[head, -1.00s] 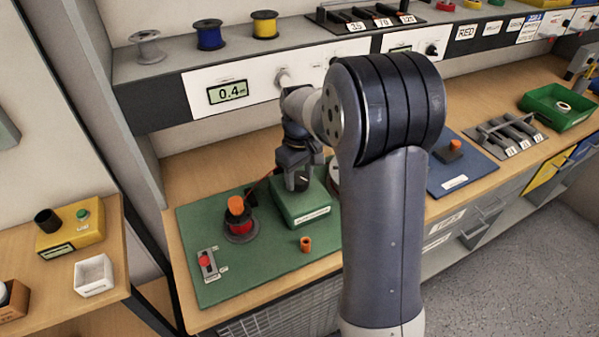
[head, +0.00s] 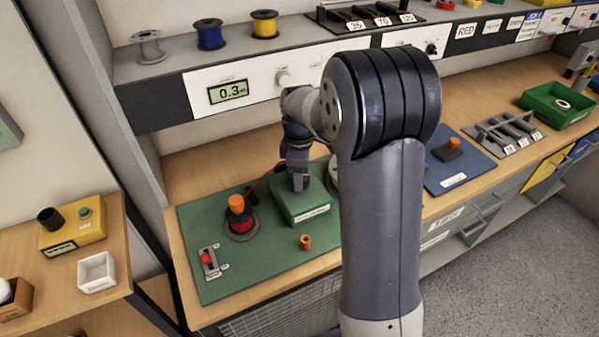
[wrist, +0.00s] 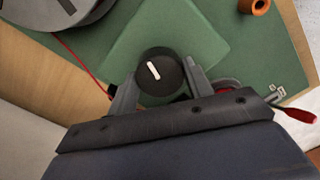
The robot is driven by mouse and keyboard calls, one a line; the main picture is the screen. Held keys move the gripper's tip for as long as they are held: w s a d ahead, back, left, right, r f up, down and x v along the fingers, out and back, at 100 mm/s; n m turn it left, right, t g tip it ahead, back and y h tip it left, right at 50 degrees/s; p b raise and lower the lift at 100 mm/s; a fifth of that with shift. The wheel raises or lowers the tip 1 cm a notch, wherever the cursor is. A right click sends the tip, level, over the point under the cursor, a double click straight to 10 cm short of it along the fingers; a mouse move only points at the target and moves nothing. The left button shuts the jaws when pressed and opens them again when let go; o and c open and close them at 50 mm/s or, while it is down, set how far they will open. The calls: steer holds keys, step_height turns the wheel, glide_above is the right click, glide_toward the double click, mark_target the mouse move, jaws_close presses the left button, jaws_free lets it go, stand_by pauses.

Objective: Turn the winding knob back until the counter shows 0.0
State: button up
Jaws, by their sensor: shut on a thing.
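The counter display (head: 228,91) on the white panel reads about 0.3. In the wrist view the winding knob (wrist: 160,72) is black and round with a white line, which leans up to the left. It sits on the green box (wrist: 205,35), which also shows in the head view (head: 302,205). My gripper (wrist: 160,85) is shut on the knob, one finger on each side. In the head view my gripper (head: 299,182) points down over the box and hides the knob.
The green board (head: 215,280) carries a red-wound spool with an orange top (head: 238,215), a red-tipped switch (head: 207,259) and a small orange-brown cylinder (head: 305,241). The shelf with the panel (head: 195,85) stands behind my arm. A blue board (head: 460,170) lies to the right.

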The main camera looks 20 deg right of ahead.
stand_by(0.3)
steer(key=o, duration=1)
step_height(320, 180, up, 11)
steer(key=shift+f, duration=0.1)
step_height(320, 180, down, 11)
steer(key=shift+r, duration=0.1)
stand_by(0.7)
